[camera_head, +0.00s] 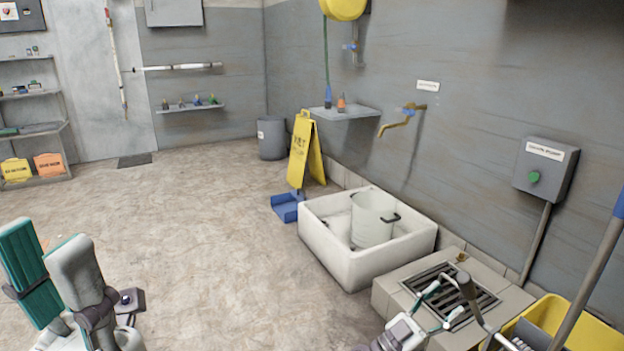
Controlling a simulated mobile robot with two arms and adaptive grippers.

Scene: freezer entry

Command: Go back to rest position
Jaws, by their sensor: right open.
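My right gripper (447,300) is at the bottom, right of centre, above the grey floor drain (452,292). Its teal fingers are spread apart and nothing shows between them. Teal and grey links of my left arm (75,275) fill the lower left corner. The fingers of my left gripper do not show.
A white basin (345,256) holding a white bucket (374,217) stands against the right wall. A yellow mop bucket (590,325) with handles stands close to my right gripper. A yellow floor sign (303,150) and blue dustpan (287,207) stand behind the basin. The middle floor is clear.

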